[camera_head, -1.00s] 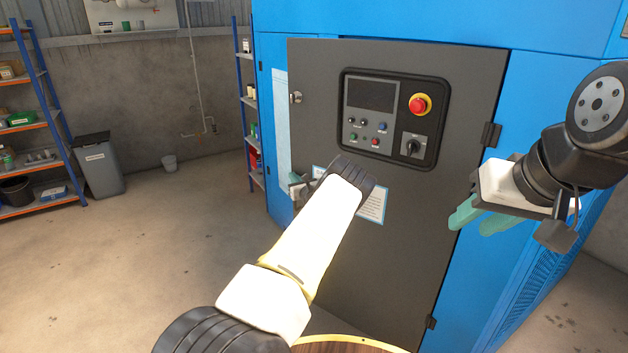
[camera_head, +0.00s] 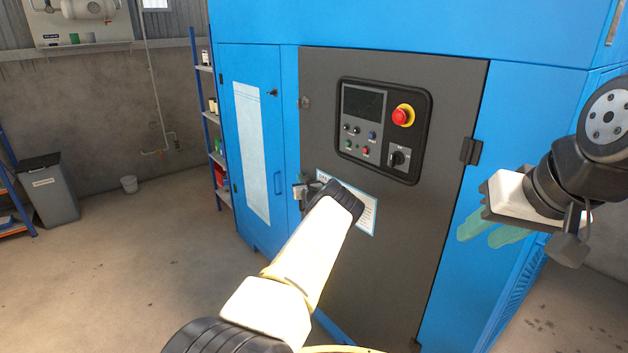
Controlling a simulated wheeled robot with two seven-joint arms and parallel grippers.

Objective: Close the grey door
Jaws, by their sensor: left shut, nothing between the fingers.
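The grey door (camera_head: 425,255) is on the front of the blue cabinet, with its hinges on the right. It looks flush or nearly flush with the blue frame; a small remaining gap cannot be ruled out. My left gripper (camera_head: 300,190) is shut and empty at the door's left edge, low beside the white label (camera_head: 362,210). Whether it touches the door is unclear, and my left arm hides the door's lower left part. My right gripper (camera_head: 478,238) has teal fingers a little apart, in front of the blue panel right of the door, holding nothing.
The door carries a control panel (camera_head: 382,130) with a red emergency button (camera_head: 402,116). A blue side door (camera_head: 262,120) is left of it. The floor at left is clear.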

